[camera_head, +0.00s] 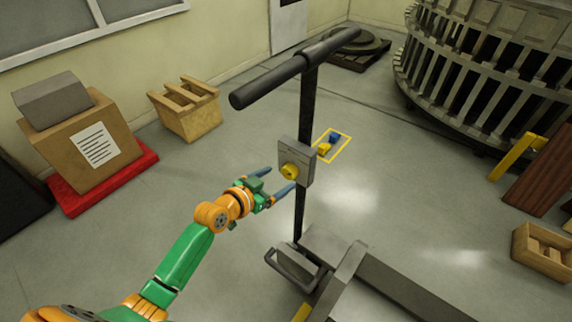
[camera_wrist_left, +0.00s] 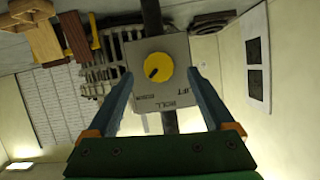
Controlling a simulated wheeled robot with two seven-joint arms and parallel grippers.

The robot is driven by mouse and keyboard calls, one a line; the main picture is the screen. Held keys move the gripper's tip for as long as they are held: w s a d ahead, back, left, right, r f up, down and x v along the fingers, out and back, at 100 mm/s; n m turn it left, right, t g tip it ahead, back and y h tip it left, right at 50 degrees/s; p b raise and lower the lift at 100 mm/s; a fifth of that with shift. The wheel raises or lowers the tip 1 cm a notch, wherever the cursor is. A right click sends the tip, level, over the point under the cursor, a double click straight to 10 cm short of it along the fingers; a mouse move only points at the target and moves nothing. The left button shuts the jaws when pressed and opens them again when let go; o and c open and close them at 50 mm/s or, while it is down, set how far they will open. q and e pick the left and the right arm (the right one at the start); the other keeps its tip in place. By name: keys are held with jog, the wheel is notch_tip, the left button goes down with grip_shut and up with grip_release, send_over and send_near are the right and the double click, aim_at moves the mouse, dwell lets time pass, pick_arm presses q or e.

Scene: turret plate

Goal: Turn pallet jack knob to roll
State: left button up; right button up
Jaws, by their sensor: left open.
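The yellow knob (camera_head: 290,171) sits on the grey plate (camera_head: 308,155) fixed to the pallet jack's dark upright post. In the left wrist view the knob (camera_wrist_left: 158,66) is seen face-on, with a dark pointer mark towards its lower left. The plate (camera_wrist_left: 181,47) carries the words ROLL and LIFT and a third label at lower left, too small to read surely. My left gripper (camera_head: 273,178) is open in front of the plate. In the wrist view its fingers (camera_wrist_left: 160,74) stand either side of the knob, with gaps between. My right gripper is not in view.
The jack's black T-handle (camera_head: 275,80) rises above the plate, and its grey base (camera_head: 345,270) lies below. Boxes on a red pallet (camera_head: 140,178) and a wooden crate (camera_head: 190,112) stand at left. A large slatted round structure (camera_head: 490,65) stands at right.

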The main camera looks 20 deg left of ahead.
aim_at(286, 175)
pick_arm(q)
jog(key=x, duration=0.3)
jog(key=shift+w+d+f+b, duration=0.1)
jog(key=shift+d+b, duration=0.2)
jog(key=shift+b, duration=0.05)
jog(key=shift+w+f, duration=0.25)
jog(key=shift+w, duration=0.2)
jog(key=shift+s+r, duration=0.1)
jog(key=shift+s, duration=0.05)
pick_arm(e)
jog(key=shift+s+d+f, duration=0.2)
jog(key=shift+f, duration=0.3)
